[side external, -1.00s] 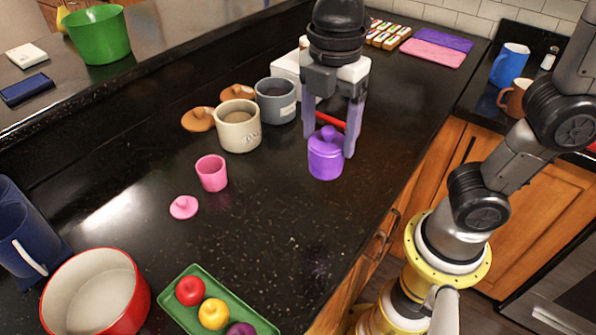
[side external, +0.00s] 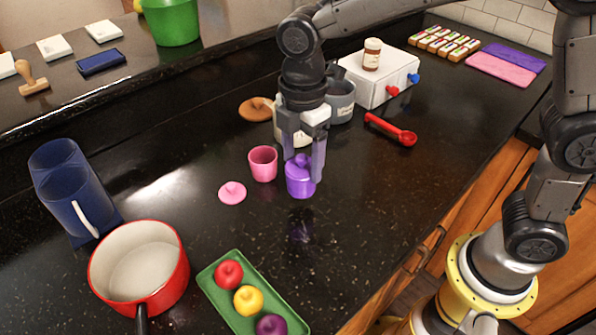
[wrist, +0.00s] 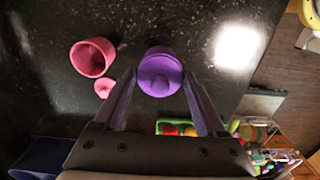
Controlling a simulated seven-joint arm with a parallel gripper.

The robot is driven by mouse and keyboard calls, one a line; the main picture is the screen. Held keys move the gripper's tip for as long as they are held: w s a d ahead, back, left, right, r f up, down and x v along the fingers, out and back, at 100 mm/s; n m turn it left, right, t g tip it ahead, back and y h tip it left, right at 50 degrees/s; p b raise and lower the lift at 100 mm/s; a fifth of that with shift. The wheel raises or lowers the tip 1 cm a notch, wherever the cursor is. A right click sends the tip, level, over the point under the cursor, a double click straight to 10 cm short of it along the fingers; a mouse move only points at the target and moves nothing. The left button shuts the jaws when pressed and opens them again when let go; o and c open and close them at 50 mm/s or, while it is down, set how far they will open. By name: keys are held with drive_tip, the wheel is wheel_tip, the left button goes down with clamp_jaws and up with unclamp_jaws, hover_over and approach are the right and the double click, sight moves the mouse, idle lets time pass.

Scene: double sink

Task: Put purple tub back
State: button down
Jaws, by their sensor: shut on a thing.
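An open pink tub (side external: 263,164) stands close left of the purple tub, its pink lid (side external: 232,192) lying beside it. Behind are mugs, a red scoop (side external: 392,130) and a white box (side external: 380,83). A green tray (side external: 228,300) of fruit and a red pot (side external: 180,272) are in front.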

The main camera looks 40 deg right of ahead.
sight(298, 174)
drive_tip(key=shift+w+a+f, duration=0.1)
drive_tip(key=shift+w+f, duration=0.1)
drive_tip(key=shift+f, duration=0.8)
drive_tip(key=shift+w+a+f, duration=0.1)
drive_tip(key=shift+w+f, duration=0.05)
drive_tip(key=shift+f, duration=0.85)
drive_tip(key=shift+f, duration=0.15)
unclamp_jaws()
